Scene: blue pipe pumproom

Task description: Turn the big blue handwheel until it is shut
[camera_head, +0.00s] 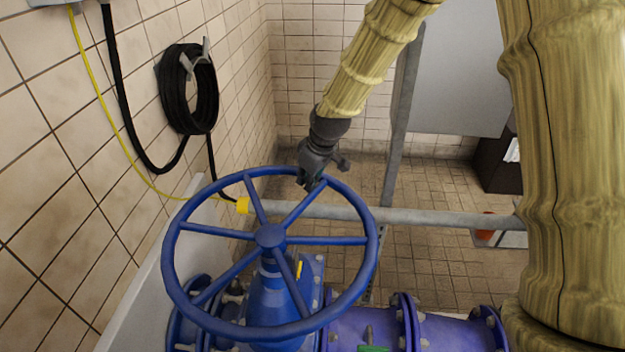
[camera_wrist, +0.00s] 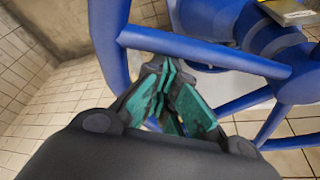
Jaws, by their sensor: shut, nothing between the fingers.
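The big blue handwheel (camera_head: 271,237) lies almost flat on top of a blue valve body (camera_head: 272,300), its spokes running from a round hub to the rim. My gripper (camera_head: 311,184) is at the far side of the wheel, pointing down at the rim beside the upper right spoke. In the wrist view, the gripper's green-padded fingers (camera_wrist: 168,98) are together, with nothing between them. A spoke (camera_wrist: 200,50) and the rim (camera_wrist: 106,45) of the wheel are close beyond the fingertips. I cannot tell whether the fingers touch the wheel.
A grey horizontal pipe (camera_head: 430,217) and an upright grey post (camera_head: 400,120) stand behind the wheel. A coiled black hose (camera_head: 190,90) hangs on the left tiled wall. Purple flanged pipe (camera_head: 370,326) runs right from the valve. The tiled floor (camera_head: 430,265) beyond is mostly open.

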